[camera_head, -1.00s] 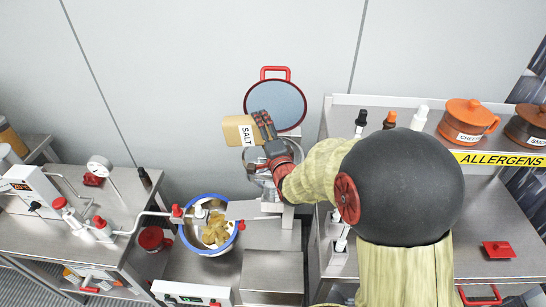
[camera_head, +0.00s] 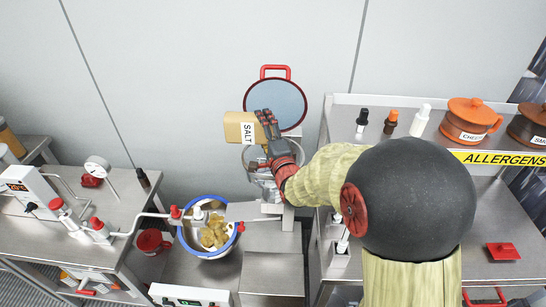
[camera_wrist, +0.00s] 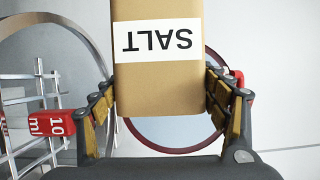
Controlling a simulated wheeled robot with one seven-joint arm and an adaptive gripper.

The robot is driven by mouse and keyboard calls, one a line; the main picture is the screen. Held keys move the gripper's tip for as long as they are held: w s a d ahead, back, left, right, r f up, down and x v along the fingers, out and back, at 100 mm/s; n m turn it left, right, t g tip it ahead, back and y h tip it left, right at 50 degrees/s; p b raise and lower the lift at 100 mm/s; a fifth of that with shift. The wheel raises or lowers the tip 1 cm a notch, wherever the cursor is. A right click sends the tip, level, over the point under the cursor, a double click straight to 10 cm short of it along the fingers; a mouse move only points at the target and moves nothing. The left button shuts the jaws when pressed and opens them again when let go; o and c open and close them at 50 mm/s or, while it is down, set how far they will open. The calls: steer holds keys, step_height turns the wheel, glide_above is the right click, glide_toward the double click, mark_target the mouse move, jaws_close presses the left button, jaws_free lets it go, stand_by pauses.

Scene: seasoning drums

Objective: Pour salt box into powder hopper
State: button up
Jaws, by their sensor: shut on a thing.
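The salt box (camera_head: 237,128) is a tan carton with a white SALT label. My gripper (camera_head: 266,124) is shut on it, with a finger on each side in the wrist view (camera_wrist: 165,100). The salt box also shows in the wrist view (camera_wrist: 158,85), its label upside down there. In the head view the box is held above the round metal hopper (camera_head: 257,170), toward its upper left. My gripper and arm hide part of the hopper. The hopper's rim and inner metal bars show at the left of the wrist view (camera_wrist: 52,75).
A round red-rimmed lid (camera_head: 276,104) stands open behind the hopper. A blue-rimmed bowl (camera_head: 208,228) with tan food sits below left. A red 10 ml tag (camera_wrist: 52,123) is near my gripper. Orange pots (camera_head: 470,118) and small bottles stand on the right shelf.

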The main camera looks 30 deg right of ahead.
steer(key=shift+s+d+r+m+t+h+b, duration=0.15)
steer(key=shift+s+d+m+t+b, duration=0.15)
steer(key=shift+m+b, duration=0.85)
steer(key=shift+s+d+r+m+t+h+b, duration=0.15)
steer(key=shift+d+m+t+b, duration=0.4)
steer(key=shift+b, duration=1.05)
stand_by(2.9)
steer(key=shift+a, duration=0.2)
